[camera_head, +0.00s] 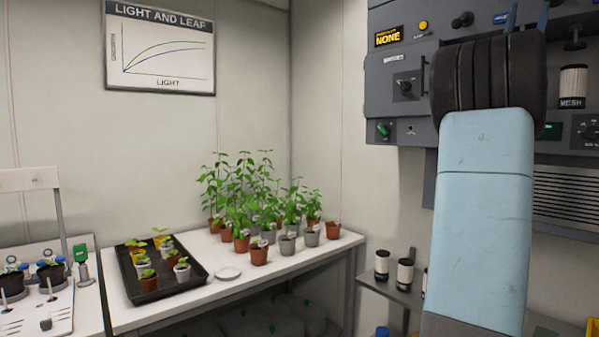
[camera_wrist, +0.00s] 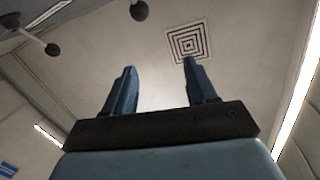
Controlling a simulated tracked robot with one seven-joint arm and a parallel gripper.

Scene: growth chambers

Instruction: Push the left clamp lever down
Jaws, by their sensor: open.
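My gripper (camera_head: 528,14) points upward in front of the wall cabinet in the head view, its two blue fingers at the top edge. In the wrist view my gripper (camera_wrist: 160,70) is open with nothing between its fingers. That view also shows dark ball-ended rods: one ball (camera_wrist: 52,49) at upper left and another ball (camera_wrist: 138,10) near the top, apart from the fingertips. I cannot tell which, if any, is the left clamp lever. In the head view a black knob (camera_head: 462,20) sits left of my gripper. My arm hides part of the cabinet.
The grey cabinet (camera_head: 405,70) carries switches and a MESH canister (camera_head: 572,85). Below is a shelf with dark canisters (camera_head: 404,275). A white bench (camera_head: 215,300) holds potted plants (camera_head: 240,200) and a black tray (camera_head: 190,292). In the wrist view a square ceiling vent (camera_wrist: 188,42) lies beyond the fingers.

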